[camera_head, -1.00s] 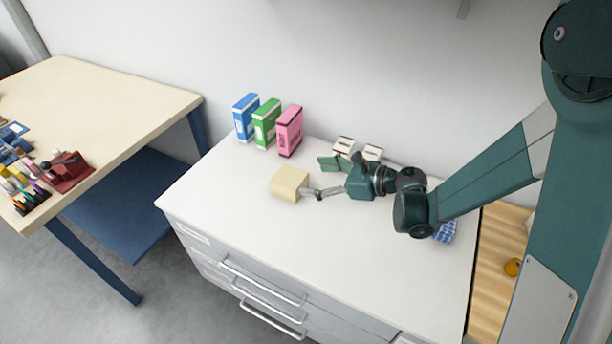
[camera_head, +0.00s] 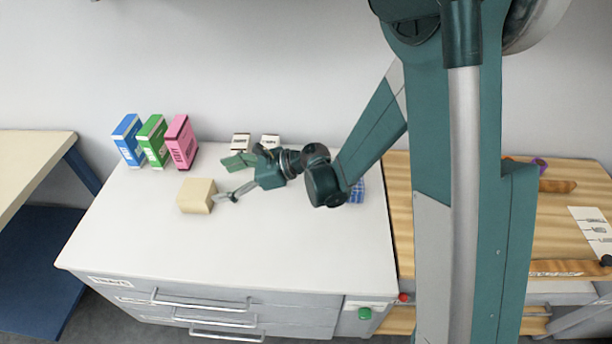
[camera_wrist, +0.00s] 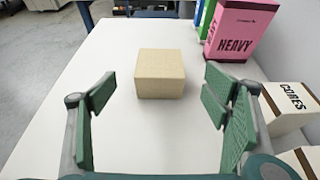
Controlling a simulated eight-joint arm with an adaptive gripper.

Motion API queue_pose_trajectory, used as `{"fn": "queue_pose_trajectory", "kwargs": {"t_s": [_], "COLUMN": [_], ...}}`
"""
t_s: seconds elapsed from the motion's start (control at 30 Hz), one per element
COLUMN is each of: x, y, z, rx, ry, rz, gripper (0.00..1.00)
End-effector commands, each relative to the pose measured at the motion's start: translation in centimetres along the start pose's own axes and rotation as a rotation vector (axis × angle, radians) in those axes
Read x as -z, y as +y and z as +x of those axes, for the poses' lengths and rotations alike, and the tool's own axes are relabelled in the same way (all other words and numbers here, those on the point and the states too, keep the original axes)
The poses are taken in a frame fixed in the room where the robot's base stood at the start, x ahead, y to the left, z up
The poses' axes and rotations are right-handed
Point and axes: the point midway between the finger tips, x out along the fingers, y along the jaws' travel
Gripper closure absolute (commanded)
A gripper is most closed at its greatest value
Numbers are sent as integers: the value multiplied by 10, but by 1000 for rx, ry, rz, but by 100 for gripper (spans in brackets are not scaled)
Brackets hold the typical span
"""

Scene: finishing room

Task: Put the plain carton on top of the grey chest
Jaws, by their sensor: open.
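The plain carton (camera_head: 196,196), a tan box, sits upright on the white top of the grey chest (camera_head: 130,240), whose drawer fronts are grey. In the wrist view the carton (camera_wrist: 160,74) stands straight ahead, centred between the spread fingers. My gripper (camera_head: 222,180) is open and empty, low over the chest top, just to the right of the carton. In the wrist view the gripper's two green finger pads (camera_wrist: 160,92) are wide apart, with clear white surface between each pad and the carton. Neither pad appears to touch it.
Blue (camera_head: 129,140), green (camera_head: 152,141) and pink (camera_head: 181,142) boxes stand behind the carton; the pink one reads HEAVY. Small white-and-brown boxes (camera_wrist: 288,104) lie close to my gripper's right side. A blue checked item (camera_head: 357,192) is partly behind my arm. The chest's front top is clear.

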Motion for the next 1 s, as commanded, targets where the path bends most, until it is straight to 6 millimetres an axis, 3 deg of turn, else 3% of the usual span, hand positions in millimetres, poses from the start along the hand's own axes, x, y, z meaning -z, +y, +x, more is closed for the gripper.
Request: {"fn": "queue_pose_trajectory", "kwargs": {"t_s": [0.27,0.47,1.0], "x": [-1,-5,-16], "y": [-1,-4,-8], "z": [-3,-19,-118], "rx": [5,27,122], "ry": [5,37,253], "rz": [-10,-68,-419], "gripper": [25,25,25]}}
